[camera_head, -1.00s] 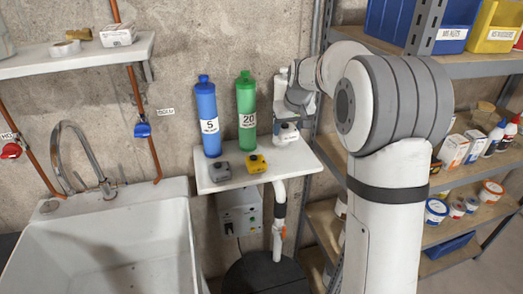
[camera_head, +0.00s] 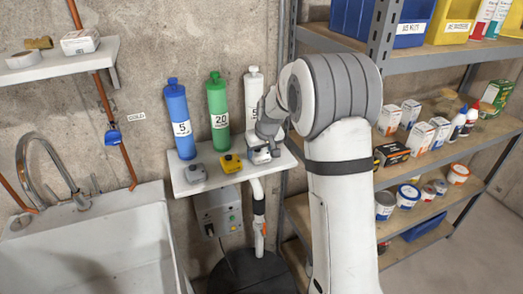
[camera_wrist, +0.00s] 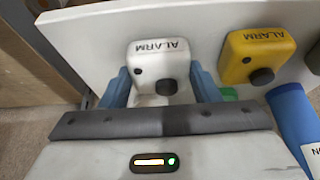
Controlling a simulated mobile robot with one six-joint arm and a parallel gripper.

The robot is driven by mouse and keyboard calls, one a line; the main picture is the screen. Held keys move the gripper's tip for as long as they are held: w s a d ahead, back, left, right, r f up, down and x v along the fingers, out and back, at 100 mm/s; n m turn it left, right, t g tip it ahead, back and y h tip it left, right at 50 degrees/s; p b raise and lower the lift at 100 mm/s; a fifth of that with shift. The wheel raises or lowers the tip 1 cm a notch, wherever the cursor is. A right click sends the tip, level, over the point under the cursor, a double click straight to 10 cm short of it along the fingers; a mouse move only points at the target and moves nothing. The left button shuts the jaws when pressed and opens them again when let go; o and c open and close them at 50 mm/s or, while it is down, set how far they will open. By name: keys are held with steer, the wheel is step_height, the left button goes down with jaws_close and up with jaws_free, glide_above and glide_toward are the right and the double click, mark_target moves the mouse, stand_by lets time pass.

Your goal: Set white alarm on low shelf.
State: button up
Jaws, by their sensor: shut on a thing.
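The white alarm (camera_wrist: 158,62) is a small rounded box with a dark button. In the wrist view it sits between the two blue fingers of my gripper (camera_wrist: 158,88), which is shut on it. In the head view my gripper (camera_head: 263,148) holds the white alarm (camera_head: 259,157) at the right part of the small white wall shelf (camera_head: 235,180). The alarm is upright and at or just above the board; I cannot tell whether it touches. A yellow alarm (camera_head: 230,163) and a grey alarm (camera_head: 196,173) stand to its left on the shelf.
Blue (camera_head: 178,120), green (camera_head: 217,110) and white (camera_head: 254,95) bottles stand along the shelf's back. A higher white shelf (camera_head: 60,65) is at left, above a sink (camera_head: 90,250). A metal rack (camera_head: 400,175) with boxes and tubs is at right.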

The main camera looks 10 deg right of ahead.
steer(key=o, duration=0.6)
steer(key=shift+f, duration=0.2)
steer(key=o, duration=0.5)
steer(key=shift+r, duration=0.1)
steer(key=shift+c, duration=0.2)
